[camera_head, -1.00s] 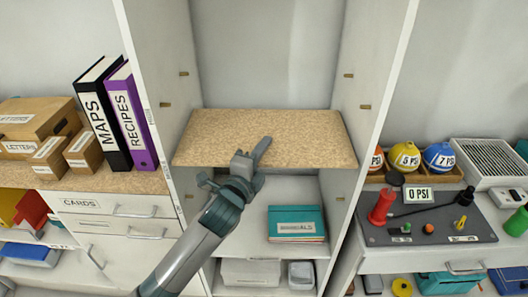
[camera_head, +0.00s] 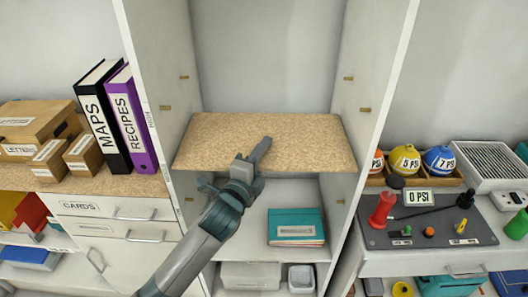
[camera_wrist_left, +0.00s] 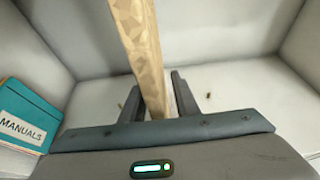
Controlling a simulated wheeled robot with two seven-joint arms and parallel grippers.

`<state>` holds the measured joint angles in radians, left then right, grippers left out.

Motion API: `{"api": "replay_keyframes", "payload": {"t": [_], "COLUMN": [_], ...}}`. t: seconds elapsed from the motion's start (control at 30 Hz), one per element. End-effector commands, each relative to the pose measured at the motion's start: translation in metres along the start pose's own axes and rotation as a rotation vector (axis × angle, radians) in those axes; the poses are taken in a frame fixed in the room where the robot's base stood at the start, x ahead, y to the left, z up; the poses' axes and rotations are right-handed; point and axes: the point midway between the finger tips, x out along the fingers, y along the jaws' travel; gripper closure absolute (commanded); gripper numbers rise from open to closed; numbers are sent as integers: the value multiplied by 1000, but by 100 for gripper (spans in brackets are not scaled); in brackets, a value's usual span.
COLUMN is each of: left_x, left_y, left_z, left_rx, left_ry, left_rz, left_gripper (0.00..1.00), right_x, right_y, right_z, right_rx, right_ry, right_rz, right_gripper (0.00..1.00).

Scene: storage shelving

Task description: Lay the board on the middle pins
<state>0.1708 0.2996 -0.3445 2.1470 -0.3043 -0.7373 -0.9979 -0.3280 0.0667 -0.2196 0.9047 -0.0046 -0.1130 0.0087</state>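The tan speckled board (camera_head: 290,140) lies roughly level across the cabinet bay in the head view, spanning nearly wall to wall. Pins (camera_head: 365,109) show on both side walls above it, and lower pins (camera_head: 340,201) show beneath it. Any pins at its own height are hidden, so I cannot tell whether it rests on them. My left gripper (camera_head: 262,150) is at the board's front edge, left of its middle. My right gripper is not in view.
The cabinet's side walls (camera_head: 385,70) stand close to the board's ends. A teal manuals folder (camera_head: 297,222) lies on the shelf below. Binders (camera_head: 105,120) and boxes stand on the left counter. A grey panel with a red pump (camera_head: 381,207) is at the right.

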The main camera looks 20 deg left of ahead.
Motion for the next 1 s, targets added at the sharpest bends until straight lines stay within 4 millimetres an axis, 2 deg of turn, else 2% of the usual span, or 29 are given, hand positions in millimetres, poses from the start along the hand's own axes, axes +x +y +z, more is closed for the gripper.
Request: {"api": "replay_keyframes", "payload": {"t": [0.17, 0.33, 0.7, 0.83, 1.0], "left_x": [-8, -30, -94, -110, -119], "left_y": [-1, -1, 0, -1, -2], "left_z": [0, 0, 0, 0, 0], "left_rx": [0, 1, 1, 0, 0], "left_ry": [0, 1, 1, 1, 0], "left_rz": [0, -1, 0, 0, -1], "left_gripper": [72, 72, 72, 72, 72], "right_x": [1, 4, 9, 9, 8], "right_y": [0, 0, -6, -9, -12], "right_z": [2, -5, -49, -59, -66], "right_rx": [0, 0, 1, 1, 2], "right_ry": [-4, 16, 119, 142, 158], "right_rz": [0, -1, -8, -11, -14], "right_gripper": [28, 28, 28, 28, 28]}}
